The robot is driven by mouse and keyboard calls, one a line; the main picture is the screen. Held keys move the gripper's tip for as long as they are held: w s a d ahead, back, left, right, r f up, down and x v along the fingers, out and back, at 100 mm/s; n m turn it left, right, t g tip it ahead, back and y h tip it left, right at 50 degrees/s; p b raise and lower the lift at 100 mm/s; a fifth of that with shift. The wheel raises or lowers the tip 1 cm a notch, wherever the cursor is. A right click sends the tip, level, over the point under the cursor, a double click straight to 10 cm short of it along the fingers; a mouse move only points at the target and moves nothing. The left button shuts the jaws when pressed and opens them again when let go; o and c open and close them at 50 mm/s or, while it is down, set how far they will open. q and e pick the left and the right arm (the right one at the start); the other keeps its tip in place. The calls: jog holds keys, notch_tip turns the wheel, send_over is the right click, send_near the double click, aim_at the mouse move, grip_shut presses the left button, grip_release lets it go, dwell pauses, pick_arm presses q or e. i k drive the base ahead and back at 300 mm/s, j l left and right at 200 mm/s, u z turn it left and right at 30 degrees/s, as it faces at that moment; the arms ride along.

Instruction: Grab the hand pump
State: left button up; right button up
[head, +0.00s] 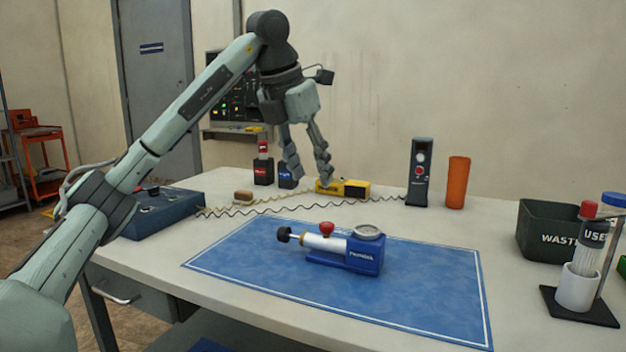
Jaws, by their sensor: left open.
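The hand pump (345,247) lies on the blue mat (430,285) in the middle of the table. It has a blue body with a round gauge on top, a white barrel, a red knob and a black handle end pointing left. My left gripper (309,180) hangs fingers down above the back of the table, beyond the pump in the picture. Its fingers are apart and I see nothing held between them. My right gripper is not in view.
A yellow device (355,189) sits close to the left fingertips. A black handset (419,172) and an orange cylinder (457,182) stand at the back. A blue box (165,212) is at left, a waste bin (548,232) at right. The mat around the pump is clear.

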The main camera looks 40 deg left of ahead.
aim_at(353, 254)
jog(key=k, duration=1)
